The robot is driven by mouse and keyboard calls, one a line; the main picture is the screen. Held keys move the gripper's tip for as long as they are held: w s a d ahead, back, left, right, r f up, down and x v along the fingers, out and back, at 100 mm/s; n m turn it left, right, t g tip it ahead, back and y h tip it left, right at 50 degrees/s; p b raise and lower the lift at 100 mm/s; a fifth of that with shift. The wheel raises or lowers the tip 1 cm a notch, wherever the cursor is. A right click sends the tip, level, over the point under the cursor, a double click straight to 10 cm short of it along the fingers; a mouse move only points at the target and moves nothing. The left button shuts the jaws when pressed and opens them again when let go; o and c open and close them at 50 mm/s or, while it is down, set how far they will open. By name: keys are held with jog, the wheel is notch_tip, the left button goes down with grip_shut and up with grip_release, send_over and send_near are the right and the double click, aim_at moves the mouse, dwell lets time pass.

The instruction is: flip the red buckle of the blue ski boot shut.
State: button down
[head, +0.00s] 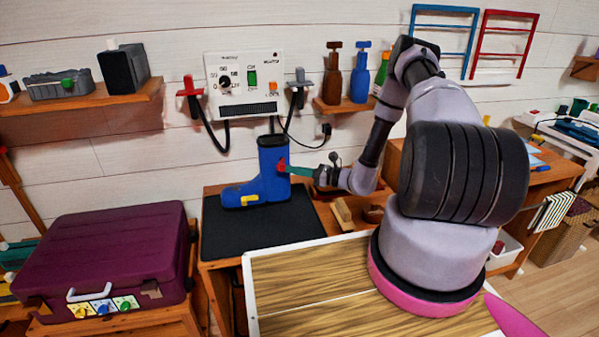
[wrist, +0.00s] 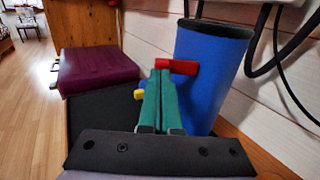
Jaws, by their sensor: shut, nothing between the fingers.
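The blue ski boot (head: 268,182) stands upright on a black mat (head: 235,233), its toe pointing left in the head view. Its red buckle (head: 282,164) is on the upper shaft, and a yellow buckle (head: 250,199) is low near the toe. My gripper (head: 287,170) reaches in from the right with its green fingers shut and empty, the tips at the red buckle. In the wrist view the boot (wrist: 212,75) is ahead, and the red buckle (wrist: 178,67) sits right at the fingertips (wrist: 160,72). I cannot tell whether they touch, or the buckle's exact angle.
A purple suitcase (head: 105,250) lies to the left. A control box (head: 245,85) with hanging black cables is on the wall behind the boot. A wooden block (head: 343,213) stands right of the mat. The mat's front part is clear.

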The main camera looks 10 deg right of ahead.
jog(key=shift+a, duration=0.1)
dwell(0.3)
jog(key=shift+s+a+m+t+h, duration=0.15)
jog(key=shift+a+m+t+h, duration=0.25)
jog(key=shift+m+t+h, duration=0.3)
jog(key=shift+s+a+m+t+h, duration=0.1)
jog(key=shift+a+m+t+h, duration=0.35)
jog(key=shift+t, duration=0.35)
jog(key=a+m+t+h, duration=0.1)
jog(key=m+h, duration=0.1)
jog(key=h, duration=0.1)
jog(key=w+a+m+t+h, duration=0.1)
jog(key=a+m+t+h, duration=0.1)
jog(key=h, duration=0.1)
jog(key=a+m+t+h, duration=0.1)
jog(key=m+t+h, duration=0.1)
jog(key=m+h, duration=0.1)
jog(key=shift+w+a, duration=0.3)
jog(key=shift+s, duration=0.1)
